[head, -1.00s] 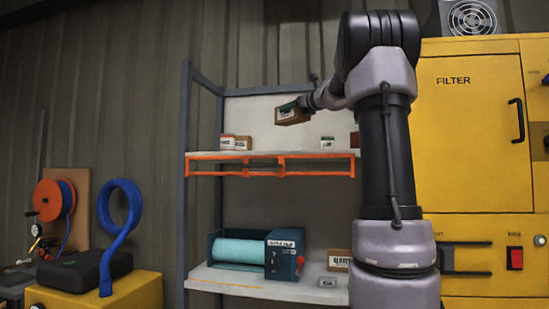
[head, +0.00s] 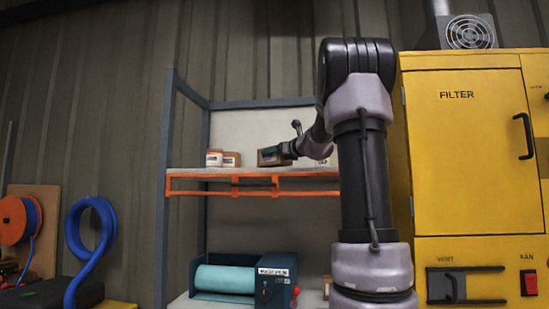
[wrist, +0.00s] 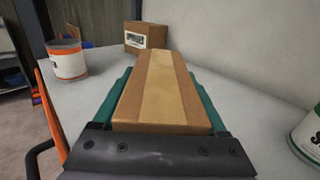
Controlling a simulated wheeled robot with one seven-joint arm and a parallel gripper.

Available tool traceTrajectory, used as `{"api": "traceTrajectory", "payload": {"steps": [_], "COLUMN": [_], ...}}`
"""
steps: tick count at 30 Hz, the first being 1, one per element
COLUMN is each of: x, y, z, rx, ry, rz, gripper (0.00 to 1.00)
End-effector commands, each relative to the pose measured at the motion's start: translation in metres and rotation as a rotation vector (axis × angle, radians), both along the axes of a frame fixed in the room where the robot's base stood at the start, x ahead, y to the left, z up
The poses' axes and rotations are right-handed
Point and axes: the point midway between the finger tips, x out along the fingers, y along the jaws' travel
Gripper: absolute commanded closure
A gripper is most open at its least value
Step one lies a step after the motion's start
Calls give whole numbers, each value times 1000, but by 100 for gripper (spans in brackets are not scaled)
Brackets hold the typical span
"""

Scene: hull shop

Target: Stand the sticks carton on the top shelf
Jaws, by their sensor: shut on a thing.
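The brown sticks carton (head: 268,158) is in my gripper (head: 283,153), just above or on the top shelf (head: 250,169); I cannot tell whether it touches the board. In the wrist view the carton (wrist: 160,88) lies between the green pads of my gripper (wrist: 160,105), a pale tape strip running along its upper face. No lettering on it is readable there. My gripper is shut on it. The shelf surface (wrist: 95,82) shows around it, with clear board to its left and right.
A white tin with an orange band (wrist: 68,60) and a labelled brown carton (wrist: 147,36) stand at the shelf's left part. A green and white tin (wrist: 308,135) stands at the right. An orange rail (head: 200,183) runs along the front edge. A machine (head: 245,278) sits below.

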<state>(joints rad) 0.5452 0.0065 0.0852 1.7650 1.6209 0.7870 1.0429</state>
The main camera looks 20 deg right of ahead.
Motion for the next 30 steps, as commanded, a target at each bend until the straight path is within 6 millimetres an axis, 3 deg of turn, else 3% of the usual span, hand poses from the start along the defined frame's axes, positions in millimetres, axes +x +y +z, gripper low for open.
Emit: {"api": "traceTrajectory", "payload": {"steps": [3, 14, 15, 16, 17, 26, 30], "x": [0, 0, 0, 0, 0, 0, -17], "y": [0, 0, 0, 0, 0, 0, -4], "z": [-10, -14, -15, -15, -15, -11, -11], "rx": [1, 0, 0, 0, 0, -1, -2], "ry": [-2, -1, -1, -1, -1, -2, -1], "rz": [0, 0, 0, 0, 0, 0, -3], "gripper": [98, 98, 18, 6, 0, 0, 0]}}
